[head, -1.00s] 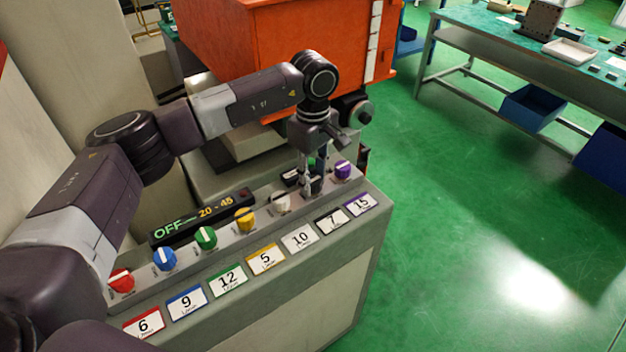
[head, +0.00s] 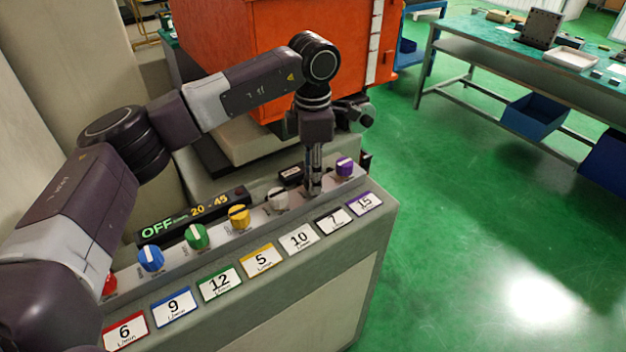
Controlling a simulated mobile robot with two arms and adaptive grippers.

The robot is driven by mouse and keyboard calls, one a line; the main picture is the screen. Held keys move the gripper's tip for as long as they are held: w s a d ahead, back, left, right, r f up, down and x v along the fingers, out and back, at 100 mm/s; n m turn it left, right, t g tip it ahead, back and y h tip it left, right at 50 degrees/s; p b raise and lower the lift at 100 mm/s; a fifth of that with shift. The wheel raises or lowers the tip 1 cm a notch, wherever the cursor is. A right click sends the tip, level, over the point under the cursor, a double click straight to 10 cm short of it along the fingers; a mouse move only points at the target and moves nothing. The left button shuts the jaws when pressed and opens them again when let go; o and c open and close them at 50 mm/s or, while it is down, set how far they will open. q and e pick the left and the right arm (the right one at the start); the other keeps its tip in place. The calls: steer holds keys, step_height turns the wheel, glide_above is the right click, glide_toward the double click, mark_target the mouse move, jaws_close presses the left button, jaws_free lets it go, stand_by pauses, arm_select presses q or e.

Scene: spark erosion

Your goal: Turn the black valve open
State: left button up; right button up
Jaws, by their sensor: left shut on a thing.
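My left gripper (head: 314,186) points straight down onto the valve panel (head: 222,237), between the white valve (head: 278,199) and the purple valve (head: 344,166). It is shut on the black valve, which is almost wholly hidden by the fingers. The label for this spot, a black-edged card reading 7 (head: 333,219), lies in front of it. How far the black valve is turned cannot be seen. My right gripper is not in view.
Yellow (head: 239,217), green (head: 197,236), blue (head: 151,258) and red (head: 109,285) valves line the panel to the left. A display (head: 191,217) behind them reads OFF and 20 - 45.

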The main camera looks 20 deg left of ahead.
arm_select(q)
steer(key=n+b, duration=0.1)
steer(key=n, duration=0.2)
steer(key=shift+n, duration=0.3)
steer(key=shift+r+n+b, duration=0.1)
steer(key=shift+n+b, duration=0.4)
steer(key=shift+n, duration=1)
steer(key=o, duration=1.1)
steer(key=shift+o, duration=0.2)
step_height(320, 180, up, 12)
